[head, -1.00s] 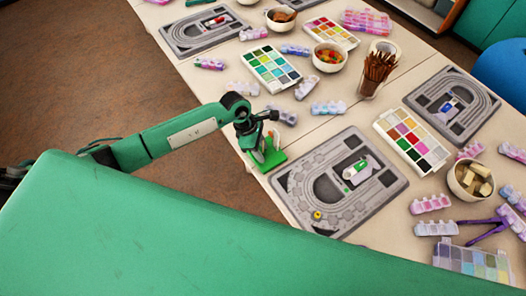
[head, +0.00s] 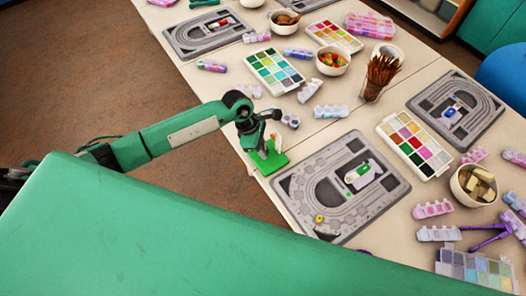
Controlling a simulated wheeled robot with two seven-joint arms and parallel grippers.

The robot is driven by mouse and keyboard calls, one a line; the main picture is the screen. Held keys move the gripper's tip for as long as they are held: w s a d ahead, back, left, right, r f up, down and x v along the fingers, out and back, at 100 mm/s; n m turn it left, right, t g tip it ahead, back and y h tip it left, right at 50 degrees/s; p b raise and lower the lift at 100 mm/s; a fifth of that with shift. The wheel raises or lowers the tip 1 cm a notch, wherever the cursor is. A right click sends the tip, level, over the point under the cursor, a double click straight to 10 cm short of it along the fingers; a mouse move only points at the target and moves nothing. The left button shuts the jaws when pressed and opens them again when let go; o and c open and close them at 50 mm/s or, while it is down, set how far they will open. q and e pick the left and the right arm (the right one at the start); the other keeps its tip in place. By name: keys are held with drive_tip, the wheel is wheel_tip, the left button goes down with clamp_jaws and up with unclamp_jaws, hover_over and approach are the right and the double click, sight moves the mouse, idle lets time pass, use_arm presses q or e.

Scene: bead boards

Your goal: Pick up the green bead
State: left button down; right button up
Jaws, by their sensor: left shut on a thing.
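My left gripper (head: 266,148) comes in from the left and stands over the table's edge, just left of the near grey bead board (head: 300,212). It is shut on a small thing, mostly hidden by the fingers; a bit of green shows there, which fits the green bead. A flat green piece (head: 271,163) lies right under the fingers; I cannot tell whether it is part of my gripper. A yellow bead (head: 319,218) sits on the near board's front left. A white piece with green marks (head: 362,176) lies in the board's middle. My right gripper is not in view.
Paint palettes (head: 273,72), a cup of brown sticks (head: 379,76), a bowl of wooden blocks (head: 474,184) and several small pots crowd the table. Other bead boards lie at the back left (head: 180,42) and right (head: 425,102). My green body hides the near edge.

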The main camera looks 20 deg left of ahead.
use_arm(q)
wheel_tip(320, 180, up, 18)
drive_tip(key=b, duration=0.3)
drive_tip(key=shift+r+b, duration=0.2)
drive_tip(key=shift+b, duration=0.1)
